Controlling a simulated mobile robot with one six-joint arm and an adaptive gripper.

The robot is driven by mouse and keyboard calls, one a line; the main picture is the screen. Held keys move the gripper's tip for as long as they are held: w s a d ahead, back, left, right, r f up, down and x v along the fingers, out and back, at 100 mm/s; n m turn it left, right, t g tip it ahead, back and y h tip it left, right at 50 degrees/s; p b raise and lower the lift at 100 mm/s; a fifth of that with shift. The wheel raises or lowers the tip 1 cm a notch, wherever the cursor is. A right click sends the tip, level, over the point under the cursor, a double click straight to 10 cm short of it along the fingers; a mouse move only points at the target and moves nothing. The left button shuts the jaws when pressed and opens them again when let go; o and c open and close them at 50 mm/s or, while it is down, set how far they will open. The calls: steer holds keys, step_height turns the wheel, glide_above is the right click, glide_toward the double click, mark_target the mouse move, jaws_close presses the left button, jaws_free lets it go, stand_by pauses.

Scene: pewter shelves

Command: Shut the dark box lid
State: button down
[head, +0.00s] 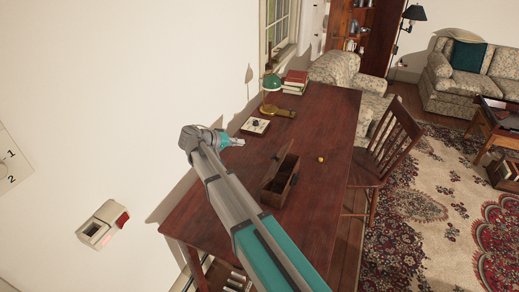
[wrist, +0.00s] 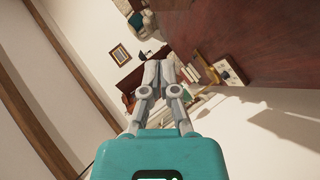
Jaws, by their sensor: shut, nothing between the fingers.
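The dark wooden box (head: 272,196) stands on the desk in the head view, its inside partly showing. Its lid (head: 284,148) is raised, tilted up at the box's far end. My gripper (head: 240,142) is shut and empty, to the left of the box and apart from it, near the wall. In the wrist view, the fingertips of my gripper (wrist: 172,56) are together with nothing between them. I cannot make out the box in the wrist view.
The desk right of the box is mostly clear.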

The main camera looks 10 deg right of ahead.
steer(key=shift+d+f, duration=0.1)
steer(key=s+b+x, duration=0.1)
steer(key=b+x, duration=0.2)
steer(key=x, duration=0.3)
steer(key=s+f+b+x, duration=0.1)
steer(key=b+x, duration=0.2)
steer(key=x, duration=0.3)
steer(key=shift+s+d+f, duration=0.15)
steer(key=shift+s+d, duration=0.15)
steer(key=shift+d, duration=0.05)
